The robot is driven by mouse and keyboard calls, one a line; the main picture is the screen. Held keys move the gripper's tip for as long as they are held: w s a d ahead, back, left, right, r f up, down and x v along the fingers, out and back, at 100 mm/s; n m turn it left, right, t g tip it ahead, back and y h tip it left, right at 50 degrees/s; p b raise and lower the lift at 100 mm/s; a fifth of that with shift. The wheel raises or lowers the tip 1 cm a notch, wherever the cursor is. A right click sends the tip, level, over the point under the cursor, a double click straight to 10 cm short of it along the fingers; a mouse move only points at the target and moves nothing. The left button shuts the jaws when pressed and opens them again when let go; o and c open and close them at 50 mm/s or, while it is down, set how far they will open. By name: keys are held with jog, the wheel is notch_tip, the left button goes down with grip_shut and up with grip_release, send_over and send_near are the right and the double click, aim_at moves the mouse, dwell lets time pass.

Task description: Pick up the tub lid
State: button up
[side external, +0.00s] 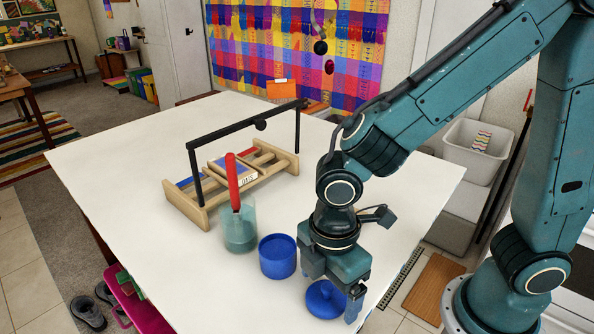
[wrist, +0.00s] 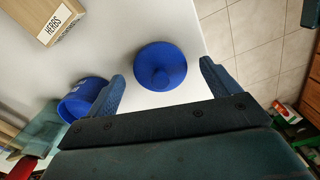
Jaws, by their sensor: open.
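The tub lid (side external: 322,303) is a blue disc with a round knob on top. It lies on the white table near the table's front edge. In the wrist view the lid (wrist: 160,66) sits between and beyond the fingertips. My gripper (side external: 332,290) points down over the lid with its jaws apart and nothing held. In the side view my gripper hides part of the lid. In the wrist view my gripper's two fingers (wrist: 162,74) stand left and right of the lid, with gaps. The blue tub (side external: 278,262) stands upright left of the lid, close to my left finger in the wrist view.
A teal-tinted clear jar (side external: 239,228) with a red-handled utensil (side external: 232,181) stands beside the tub. A wooden rack (side external: 190,207) with a black overhead bar and a "HERBS" label (wrist: 58,24) is behind it. The table's left part (side external: 110,180) is clear.

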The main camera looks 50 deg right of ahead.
jog(key=shift+f, duration=0.6)
jog(key=c, duration=1.1)
